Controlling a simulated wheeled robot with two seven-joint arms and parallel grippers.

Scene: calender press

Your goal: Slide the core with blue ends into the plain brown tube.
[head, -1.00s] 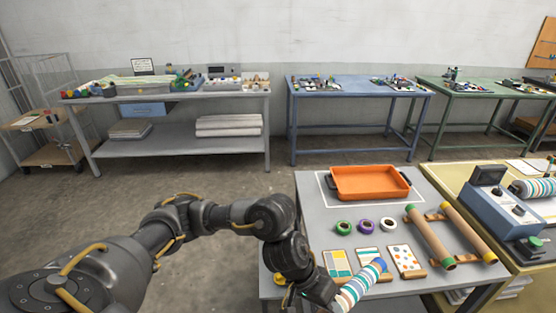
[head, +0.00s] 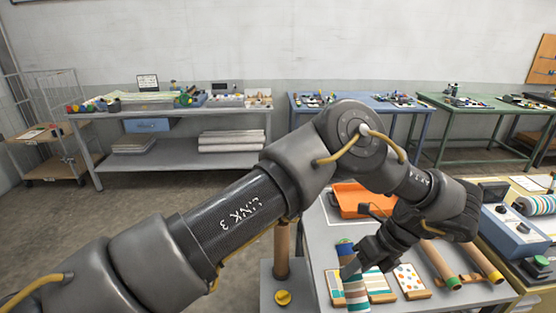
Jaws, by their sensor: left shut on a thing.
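My left gripper (head: 352,268) is shut on a striped core (head: 356,294) with a blue upper end and a greenish end face. The core is nearly upright over the front of the grey table; its lower end is cut off by the picture's edge. A plain brown tube (head: 282,252) stands upright at the table's left side, its top hidden behind my arm. The core is to the right of the tube and apart from it. My right gripper is not in view.
A yellow knob (head: 283,297) sits in front of the tube. Patterned cards, one dotted (head: 408,278), lie beside the core.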

